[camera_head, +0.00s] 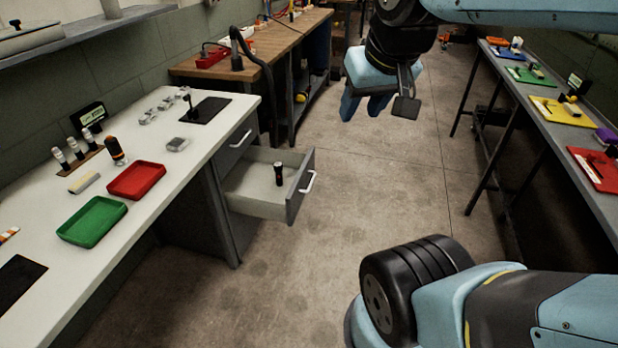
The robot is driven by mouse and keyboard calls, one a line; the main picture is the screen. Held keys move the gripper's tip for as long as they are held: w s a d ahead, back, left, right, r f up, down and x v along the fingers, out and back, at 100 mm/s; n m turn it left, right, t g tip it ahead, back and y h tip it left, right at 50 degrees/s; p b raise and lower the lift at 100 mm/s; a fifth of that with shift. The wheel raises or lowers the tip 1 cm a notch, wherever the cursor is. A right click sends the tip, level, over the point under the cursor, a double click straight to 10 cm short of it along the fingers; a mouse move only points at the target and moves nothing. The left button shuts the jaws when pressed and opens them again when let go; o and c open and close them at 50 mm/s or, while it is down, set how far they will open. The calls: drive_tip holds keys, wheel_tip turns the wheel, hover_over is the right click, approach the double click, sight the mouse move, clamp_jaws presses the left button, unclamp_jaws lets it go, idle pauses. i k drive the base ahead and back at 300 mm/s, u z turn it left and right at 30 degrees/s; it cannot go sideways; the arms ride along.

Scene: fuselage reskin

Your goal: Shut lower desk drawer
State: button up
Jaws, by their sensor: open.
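The lower desk drawer (258,198) is pulled out from the white-topped desk (150,205) at the left. Its grey front panel (294,205) carries a pale bar handle (308,182). A small dark cylinder with a reddish part (279,174) stands upright inside the drawer. An upper drawer (238,146) with its own handle sits above it and looks closed. My gripper (378,108) hangs in the air to the upper right of the drawer, apart from it. Its fingers are open and hold nothing that I can see.
The desktop holds a red tray (136,181), a green tray (92,221) and small tools. A wooden workbench (262,42) stands behind. A long table with coloured mats (556,110) runs along the right. The floor (345,210) between them is clear.

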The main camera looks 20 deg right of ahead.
sight(250, 188)
drive_tip(key=z, duration=0.2)
drive_tip(key=i, duration=0.5)
drive_tip(key=u, duration=0.05)
drive_tip(key=k, duration=1.3)
drive_tip(key=u, duration=0.45)
drive_tip(key=i, duration=1.8)
drive_tip(key=z, duration=0.3)
